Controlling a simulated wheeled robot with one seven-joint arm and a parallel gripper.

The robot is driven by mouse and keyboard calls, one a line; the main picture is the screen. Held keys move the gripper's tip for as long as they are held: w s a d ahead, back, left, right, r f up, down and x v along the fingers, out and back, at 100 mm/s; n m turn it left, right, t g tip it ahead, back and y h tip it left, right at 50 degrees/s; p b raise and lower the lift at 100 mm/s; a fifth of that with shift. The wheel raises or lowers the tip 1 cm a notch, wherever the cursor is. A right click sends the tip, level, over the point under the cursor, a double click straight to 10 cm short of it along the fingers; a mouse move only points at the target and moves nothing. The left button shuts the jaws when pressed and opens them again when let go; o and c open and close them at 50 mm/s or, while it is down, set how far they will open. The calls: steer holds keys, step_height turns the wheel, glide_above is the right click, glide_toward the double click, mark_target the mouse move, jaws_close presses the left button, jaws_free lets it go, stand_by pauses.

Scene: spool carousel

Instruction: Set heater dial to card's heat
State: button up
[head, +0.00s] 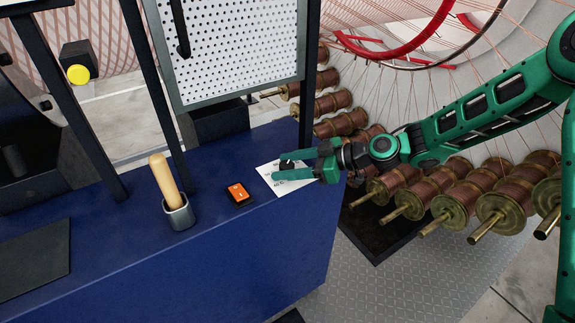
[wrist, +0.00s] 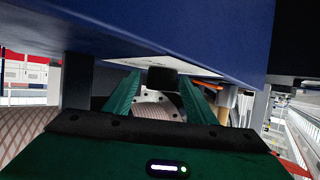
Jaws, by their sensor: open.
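The heater dial is a black knob (head: 287,165) on a white plate (head: 267,172) with printed numbers, at the right end of the blue bench. My green gripper (head: 281,166) reaches in from the right, open, with one finger on each side of the knob. In the wrist view, the black knob (wrist: 162,80) stands between the fingers of my gripper (wrist: 160,90); I cannot tell whether they touch it. The gripper hides part of the plate and the knob's pointer. I cannot make out a card with a readable heat.
A small orange item in a black frame (head: 239,194) lies left of the plate. A wooden-handled tool stands in a metal cup (head: 179,214) on the blue bench (head: 200,275). A perforated panel (head: 235,45) rises behind. Copper-coloured spools (head: 462,200) stand at the right, below my arm.

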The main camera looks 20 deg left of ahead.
steer(key=c, duration=1)
steer(key=shift+c, duration=0.2)
